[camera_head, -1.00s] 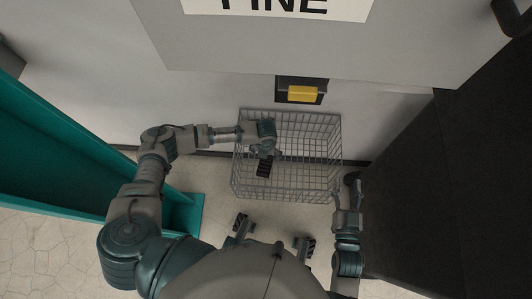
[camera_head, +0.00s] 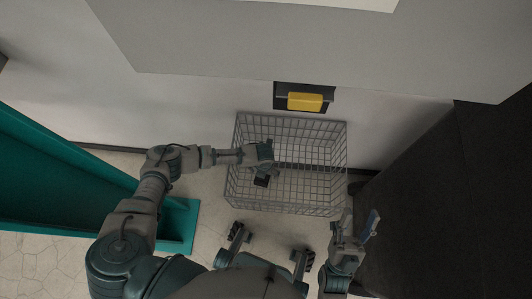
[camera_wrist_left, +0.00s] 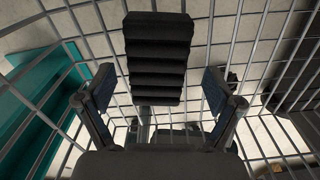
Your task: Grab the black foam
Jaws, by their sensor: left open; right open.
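The black foam (camera_wrist_left: 158,55) is a dark block with ridges across it. In the left wrist view it stands out ahead, between and beyond the fingers. In the head view a small part of the foam (camera_head: 262,181) shows inside the wire basket (camera_head: 318,208), near its left side; my left gripper hides the rest. My left gripper (camera_head: 266,165) is over the left part of the basket. In the left wrist view its two fingers (camera_wrist_left: 160,88) are spread, with no clear contact on the foam. My right gripper (camera_head: 355,226) is open and empty, outside the basket's front right corner.
A yellow block (camera_head: 305,102) sits in a dark recess in the wall behind the basket. A teal panel (camera_head: 75,180) stands at the left. A dark cabinet (camera_head: 450,200) stands close at the right. The basket's right half looks empty.

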